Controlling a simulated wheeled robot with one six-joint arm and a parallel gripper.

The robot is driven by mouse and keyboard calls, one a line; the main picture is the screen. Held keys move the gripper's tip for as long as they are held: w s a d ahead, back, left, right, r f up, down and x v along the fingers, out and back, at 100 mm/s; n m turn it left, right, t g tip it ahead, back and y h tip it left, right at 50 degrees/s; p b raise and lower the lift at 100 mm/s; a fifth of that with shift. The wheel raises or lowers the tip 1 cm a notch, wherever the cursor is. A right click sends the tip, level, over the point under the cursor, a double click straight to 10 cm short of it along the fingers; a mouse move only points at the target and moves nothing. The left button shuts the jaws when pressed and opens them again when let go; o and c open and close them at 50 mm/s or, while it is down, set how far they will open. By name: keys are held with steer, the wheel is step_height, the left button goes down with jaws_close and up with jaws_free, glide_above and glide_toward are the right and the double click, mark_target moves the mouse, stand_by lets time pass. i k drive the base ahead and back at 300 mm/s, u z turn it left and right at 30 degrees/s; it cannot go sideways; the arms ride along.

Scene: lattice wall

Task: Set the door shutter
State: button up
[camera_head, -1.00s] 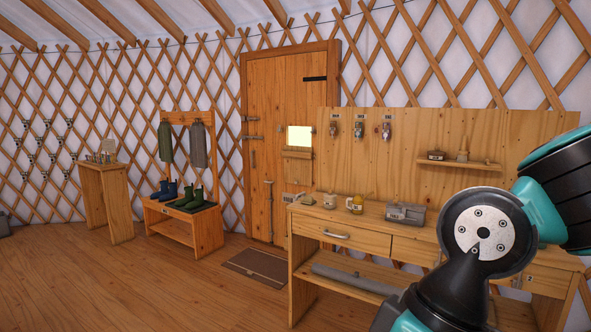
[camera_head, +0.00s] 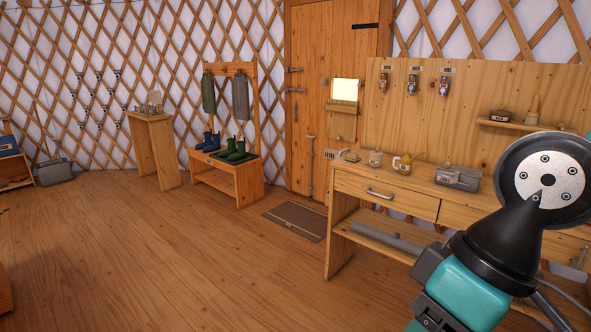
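The wooden door (camera_head: 308,140) stands shut in the lattice wall, right of the middle of the head view. It has a small bright window (camera_head: 345,89) in it. A small wooden panel, which looks like the shutter (camera_head: 341,123), sits just below the window and leaves the pane uncovered. My arm fills the lower right of the view, in front of the workbench. My gripper is not in view, so its state does not show.
A workbench (camera_head: 404,198) with mugs and a grey box on top stands right of the door. A doormat (camera_head: 294,221) lies before the door. A boot bench (camera_head: 226,183) and a tall stand (camera_head: 154,151) are further left. The floor in the middle is clear.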

mark_target(341, 127)
steer(key=u, duration=0.2)
steer(key=i, duration=2.25)
steer(key=u, duration=0.2)
steer(key=i, duration=2.55)
steer(key=z, duration=0.4)
steer(key=i, duration=1.6)
steer(key=z, duration=0.15)
